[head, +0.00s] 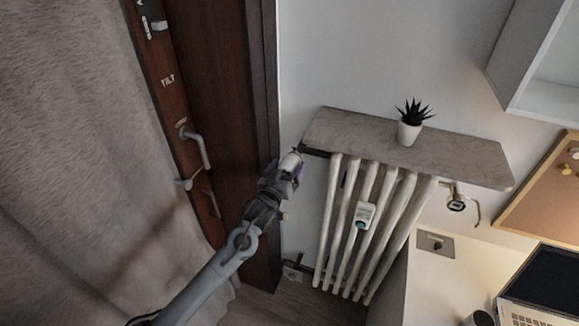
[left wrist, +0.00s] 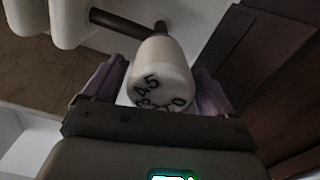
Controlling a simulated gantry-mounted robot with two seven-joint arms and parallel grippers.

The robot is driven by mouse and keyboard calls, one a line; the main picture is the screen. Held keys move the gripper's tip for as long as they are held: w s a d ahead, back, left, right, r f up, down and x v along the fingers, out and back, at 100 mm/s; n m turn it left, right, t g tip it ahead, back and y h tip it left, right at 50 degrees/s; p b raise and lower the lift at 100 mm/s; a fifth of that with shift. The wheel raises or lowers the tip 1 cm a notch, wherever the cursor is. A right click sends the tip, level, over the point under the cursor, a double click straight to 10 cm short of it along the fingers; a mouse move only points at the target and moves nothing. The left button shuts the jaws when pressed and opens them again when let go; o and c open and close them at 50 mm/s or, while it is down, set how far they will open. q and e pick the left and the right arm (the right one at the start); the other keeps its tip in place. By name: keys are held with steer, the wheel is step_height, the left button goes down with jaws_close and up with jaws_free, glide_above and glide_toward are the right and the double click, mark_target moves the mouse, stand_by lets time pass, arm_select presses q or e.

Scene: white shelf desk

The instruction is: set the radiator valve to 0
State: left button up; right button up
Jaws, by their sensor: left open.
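The radiator valve is a white rounded knob (head: 291,161) at the upper left corner of the radiator (head: 346,215), just under the shelf. In the left wrist view the knob (left wrist: 163,68) shows dark digits on its end face; 5, 4, 3 and 0 can be read, with the 5 near the top and the 0 at the lower right. My left gripper (head: 287,170) is at the knob. Its purple fingers are open, one on each side of the knob. I cannot tell whether either finger touches it. My right gripper is not in view.
A stone shelf (head: 340,131) with a potted plant (head: 410,131) lies over the radiator. A dark door frame (head: 262,130) stands close left of the valve, with a window handle (head: 196,147) and grey curtain (head: 70,170) beyond. A white desk (head: 440,275) with a laptop (head: 545,285) is at right.

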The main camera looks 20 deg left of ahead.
arm_select(q)
steer(key=shift+w, duration=0.95)
steer(key=c, duration=1)
